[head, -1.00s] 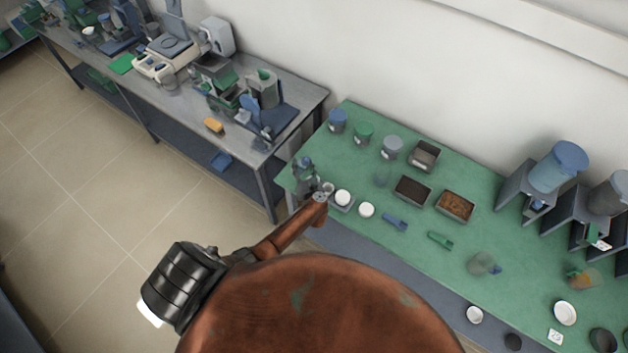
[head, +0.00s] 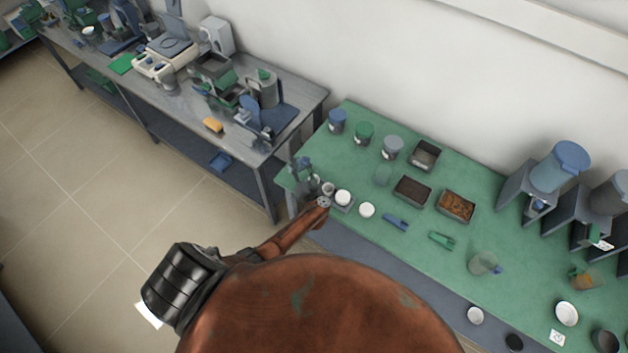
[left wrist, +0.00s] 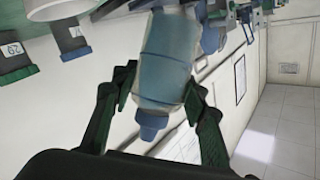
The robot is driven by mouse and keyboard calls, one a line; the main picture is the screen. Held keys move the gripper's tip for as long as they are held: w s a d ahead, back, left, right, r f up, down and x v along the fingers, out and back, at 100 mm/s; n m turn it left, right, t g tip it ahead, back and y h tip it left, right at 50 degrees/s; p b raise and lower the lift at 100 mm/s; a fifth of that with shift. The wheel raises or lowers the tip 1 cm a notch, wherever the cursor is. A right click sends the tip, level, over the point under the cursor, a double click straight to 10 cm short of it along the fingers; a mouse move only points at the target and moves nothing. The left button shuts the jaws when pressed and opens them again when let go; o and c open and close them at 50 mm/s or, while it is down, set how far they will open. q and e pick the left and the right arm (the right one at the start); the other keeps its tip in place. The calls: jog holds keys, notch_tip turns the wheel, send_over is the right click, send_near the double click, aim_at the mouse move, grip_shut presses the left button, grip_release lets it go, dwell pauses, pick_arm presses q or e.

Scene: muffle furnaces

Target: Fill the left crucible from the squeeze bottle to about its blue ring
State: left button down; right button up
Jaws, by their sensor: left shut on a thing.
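My left gripper (head: 304,174) is at the near left corner of the green bench, partly hidden by its own arm. In the left wrist view its two dark green fingers are shut on the squeeze bottle (left wrist: 167,52), a translucent blue bottle with a blue tip. The bottle looks tilted, and its liquid level is unclear. A small white cup, seemingly the left crucible (head: 327,188), stands just right of the gripper. Its ring and inside are too small to read. A white round piece (head: 343,197) sits beside it on a small grey tray (head: 347,208). My right gripper is out of view.
Another white round piece (head: 367,210), blue tongs (head: 396,222) and a green tool (head: 442,240) lie to the right. Dark trays (head: 412,190) and lidded jars (head: 392,148) stand behind. A grey side table (head: 300,98) with equipment is close on the left.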

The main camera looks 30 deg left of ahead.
pick_arm(q)
jog(key=shift+a+f+m+b, duration=0.2)
jog(key=shift+m+b, duration=0.2)
jog(key=shift+b, duration=0.1)
jog(key=shift+a+m+t+y, duration=0.2)
jog(key=shift+m+t+y, duration=0.1)
jog(key=shift+r, duration=0.1)
jog(key=shift+a+f+m+t+y+b, duration=0.2)
jog(key=shift+f+m+t+y+b, duration=0.15)
jog(key=shift+m+b, duration=0.4)
jog(key=shift+t+b, duration=0.25)
jog(key=shift+b, duration=0.1)
jog(key=shift+a+r, duration=0.1)
